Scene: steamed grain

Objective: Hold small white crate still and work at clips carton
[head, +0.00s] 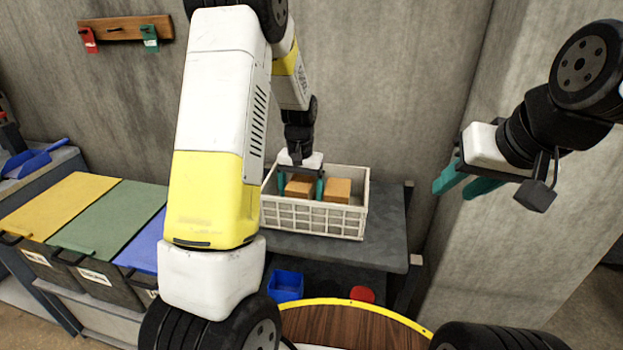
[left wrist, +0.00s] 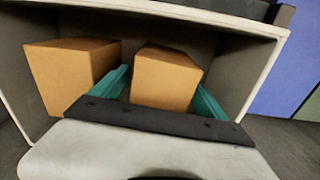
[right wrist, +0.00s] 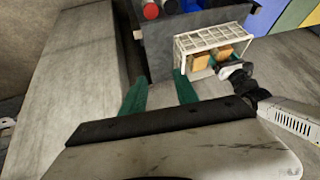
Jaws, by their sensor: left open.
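The small white crate (head: 312,219) stands on a grey bench with two plain brown cartons inside. The left carton (head: 299,187) sits between the teal fingers of my left gripper (head: 302,184). In the left wrist view this carton (left wrist: 165,80) is between the open fingers, which reach down into the crate; firm contact is not clear. The other carton (head: 337,190) is beside it, outside the fingers. I cannot tell which is the clips carton. My right gripper (head: 460,184) is open and empty, in the air to the right of the crate.
The grey bench top (head: 385,225) is clear right of the crate. A blue bin (head: 286,285) and a red round object (head: 361,294) are below. Yellow, green and blue lidded bins (head: 100,215) stand left. A round wooden surface (head: 345,328) is in front.

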